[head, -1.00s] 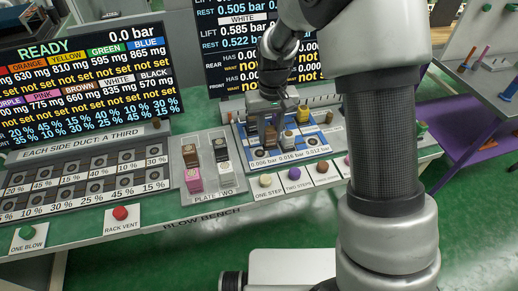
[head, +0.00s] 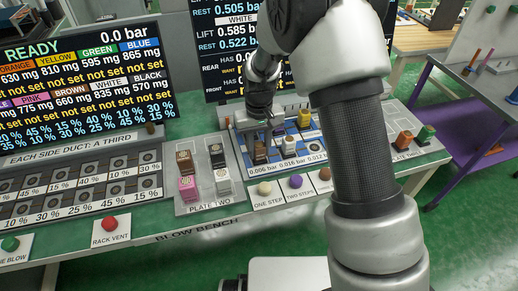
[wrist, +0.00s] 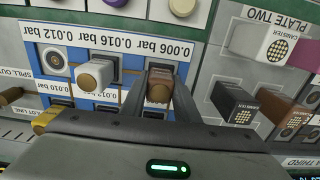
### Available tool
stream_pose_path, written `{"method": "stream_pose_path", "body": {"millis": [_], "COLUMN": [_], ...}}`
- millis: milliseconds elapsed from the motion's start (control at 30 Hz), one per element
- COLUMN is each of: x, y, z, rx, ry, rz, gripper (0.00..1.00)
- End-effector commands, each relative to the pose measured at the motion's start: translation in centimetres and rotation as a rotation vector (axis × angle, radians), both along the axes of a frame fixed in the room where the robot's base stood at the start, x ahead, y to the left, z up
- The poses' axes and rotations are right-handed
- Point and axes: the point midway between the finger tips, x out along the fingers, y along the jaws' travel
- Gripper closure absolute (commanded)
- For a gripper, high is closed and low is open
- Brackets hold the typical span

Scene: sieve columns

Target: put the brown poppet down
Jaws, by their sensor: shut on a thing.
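The brown poppet (wrist: 160,88) is between the two fingers of my gripper (wrist: 158,78) in the wrist view. My gripper is shut on it. In the head view the brown poppet (head: 260,154) shows below my gripper (head: 259,138), at the front left of the blue and white board (head: 240,150), just behind the 0.006 bar label (head: 262,168). Whether its underside touches the board is hidden. A white poppet (head: 286,146) stands beside it on the right, at the 0.016 bar column; it also shows in the wrist view (wrist: 97,75).
A yellow poppet (head: 304,121) stands farther back on the board. Plate two (head: 203,205), left of the board, holds brown, black, pink and white canisters. Buttons with coloured knobs line the front, including a purple one (head: 295,181). Orange (head: 404,140) and green (head: 426,134) pieces stand at right.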

Motion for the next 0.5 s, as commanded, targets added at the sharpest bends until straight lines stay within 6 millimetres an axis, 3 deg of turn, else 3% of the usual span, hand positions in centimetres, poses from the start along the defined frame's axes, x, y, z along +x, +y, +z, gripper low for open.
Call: {"method": "stream_pose_path", "body": {"millis": [267,300,400,500], "x": [0.05,0.04,0.03,0.03], "y": [0.00,0.00,0.00,0.00], "z": [-0.20,-0.17,-0.13,-0.12], "rx": [0.001,0.000,0.000,0.000], "ry": [-0.002,-0.001,-0.001,-0.001], "rz": [-0.001,-0.001,-0.001,-0.001], "gripper": [0.98,0.69,0.53,0.53]}}
